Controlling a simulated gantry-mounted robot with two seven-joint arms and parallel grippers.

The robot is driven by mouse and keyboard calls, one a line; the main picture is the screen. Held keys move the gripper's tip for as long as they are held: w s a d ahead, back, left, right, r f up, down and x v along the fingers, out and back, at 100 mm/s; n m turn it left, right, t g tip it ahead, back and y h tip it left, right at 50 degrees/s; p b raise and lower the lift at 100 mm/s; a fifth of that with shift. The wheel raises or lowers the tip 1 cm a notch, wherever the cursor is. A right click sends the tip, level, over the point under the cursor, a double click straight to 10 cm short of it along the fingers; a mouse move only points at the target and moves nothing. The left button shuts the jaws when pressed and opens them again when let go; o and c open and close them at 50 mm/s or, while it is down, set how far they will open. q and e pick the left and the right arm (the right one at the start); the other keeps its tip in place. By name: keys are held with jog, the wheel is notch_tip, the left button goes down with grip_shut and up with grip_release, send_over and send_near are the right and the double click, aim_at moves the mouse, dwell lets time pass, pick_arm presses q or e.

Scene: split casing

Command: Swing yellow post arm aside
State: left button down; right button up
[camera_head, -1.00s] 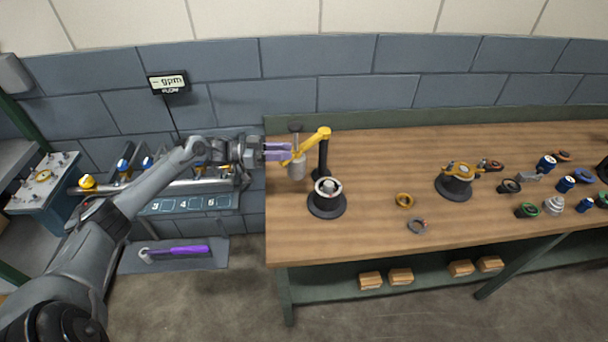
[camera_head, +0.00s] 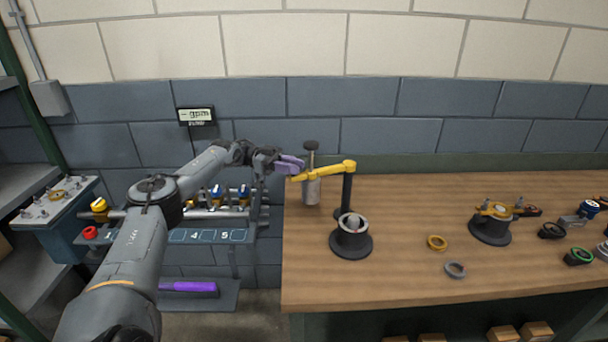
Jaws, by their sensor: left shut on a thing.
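The yellow post arm (camera_head: 328,169) sits on top of a black post (camera_head: 346,193) near the left end of the workbench. It points left from the post. A grey cylinder with a dark round knob (camera_head: 311,188) hangs at the arm's left part. My left gripper (camera_head: 291,167), with purple fingers, reaches in from the left and is shut at the arm's left end. A black round base with a light ring and metal core (camera_head: 351,236) stands in front of the post, clear of the arm. My right gripper is not in view.
The wooden workbench (camera_head: 400,285) has a yellow ring (camera_head: 437,242) and a grey ring (camera_head: 455,270) lying right of the base. A second black stand with a yellow top (camera_head: 491,222) and several small parts are farther right. A pipe rack (camera_head: 215,235) stands left of the bench.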

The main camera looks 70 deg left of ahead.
pick_arm(q)
jog(key=shift+f, duration=0.1)
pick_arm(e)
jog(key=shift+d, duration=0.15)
pick_arm(q)
jog(key=shift+a, duration=0.1)
jog(key=c, duration=1.2)
grip_release()
jog(key=shift+o, duration=0.9)
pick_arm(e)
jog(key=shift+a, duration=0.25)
pick_arm(q)
jog(key=shift+s+a, duration=0.1)
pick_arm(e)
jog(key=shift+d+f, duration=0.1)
